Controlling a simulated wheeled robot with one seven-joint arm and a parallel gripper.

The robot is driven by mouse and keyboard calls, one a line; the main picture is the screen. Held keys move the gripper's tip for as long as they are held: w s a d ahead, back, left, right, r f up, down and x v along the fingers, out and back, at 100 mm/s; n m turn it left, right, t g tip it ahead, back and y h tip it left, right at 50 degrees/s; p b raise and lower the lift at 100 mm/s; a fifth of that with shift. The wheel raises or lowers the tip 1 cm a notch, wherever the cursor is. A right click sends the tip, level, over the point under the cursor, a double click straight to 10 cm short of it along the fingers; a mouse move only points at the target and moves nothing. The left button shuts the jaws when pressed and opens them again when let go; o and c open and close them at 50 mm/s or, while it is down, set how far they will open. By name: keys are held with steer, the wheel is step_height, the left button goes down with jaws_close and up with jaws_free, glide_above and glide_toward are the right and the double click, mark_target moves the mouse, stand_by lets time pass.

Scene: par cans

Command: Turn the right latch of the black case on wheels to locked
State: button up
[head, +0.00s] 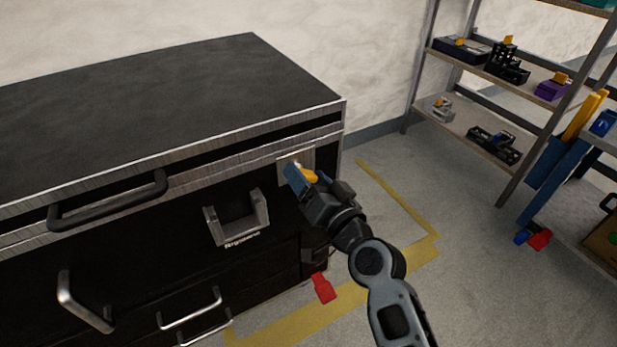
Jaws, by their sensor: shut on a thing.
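The black case (170,95) fills the left of the head view, with a bare black top and metal edging. Its right latch (297,160) sits on a pale metal plate near the right end of the front face. My gripper (300,176) is at this plate, shut on the latch. A blue part and a yellow part show at the gripper's tip. The gripper hides most of the latch, so I cannot tell its exact angle.
A black handle (108,200) and a metal bracket (237,218) stick out from the case front. A red piece (323,288) shows low by the case's right end. Shelves (480,136) with several devices stand at right. Floor with yellow tape (400,200) is clear between.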

steer(key=m, duration=0.2)
steer(key=m+p, duration=0.1)
steer(key=m, duration=0.2)
steer(key=shift+w+r+m, duration=0.15)
steer(key=shift+m, duration=0.15)
steer(key=m+p, duration=0.1)
steer(key=m, duration=0.4)
stand_by(0.4)
steer(key=o, duration=1)
steer(key=shift+f, duration=0.2)
steer(key=shift+o, duration=0.2)
steer(key=v, duration=0.7)
steer(key=shift+s+d, duration=0.25)
steer(key=shift+s, duration=0.05)
steer(key=shift+f, duration=0.1)
